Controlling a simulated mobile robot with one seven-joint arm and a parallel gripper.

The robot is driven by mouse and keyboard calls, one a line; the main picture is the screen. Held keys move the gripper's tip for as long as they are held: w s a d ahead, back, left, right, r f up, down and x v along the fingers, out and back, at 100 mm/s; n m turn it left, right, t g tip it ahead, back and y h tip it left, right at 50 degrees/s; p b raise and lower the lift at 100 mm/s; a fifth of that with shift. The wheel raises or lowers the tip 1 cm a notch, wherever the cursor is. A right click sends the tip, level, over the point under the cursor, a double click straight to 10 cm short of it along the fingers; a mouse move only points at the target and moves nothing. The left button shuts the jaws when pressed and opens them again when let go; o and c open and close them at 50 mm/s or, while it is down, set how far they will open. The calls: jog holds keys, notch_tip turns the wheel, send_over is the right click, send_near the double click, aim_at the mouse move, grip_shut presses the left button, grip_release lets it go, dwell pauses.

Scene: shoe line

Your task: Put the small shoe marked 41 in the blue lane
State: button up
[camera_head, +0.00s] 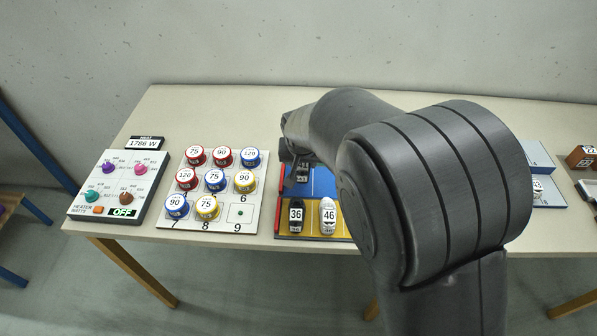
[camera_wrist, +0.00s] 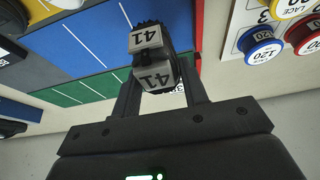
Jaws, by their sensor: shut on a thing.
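The small shoe marked 41 (camera_wrist: 148,42) is dark with light label faces. It sits between the fingers of my gripper (camera_wrist: 160,72), which is shut on it. In the wrist view the shoe shows over the blue lane (camera_wrist: 85,40), near its red-edged end; whether it touches the lane I cannot tell. In the head view my gripper (camera_head: 300,172) is over the left end of the blue lane (camera_head: 322,182), and my arm hides much of the lane board. The shoe's number cannot be read there.
A white board of numbered lace spools (camera_head: 225,225) lies left of the lanes, with a heater panel (camera_head: 112,190) beyond. A green lane (camera_wrist: 75,92) borders the blue one.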

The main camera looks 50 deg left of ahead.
jog(key=shift+s+a+f, duration=0.3)
jog(key=shift+a+f, duration=0.1)
jog(key=shift+a, duration=0.15)
jog(key=shift+f, duration=2)
jog(key=shift+f, duration=0.1)
jog(key=o, duration=0.7)
jog(key=v, duration=1.2)
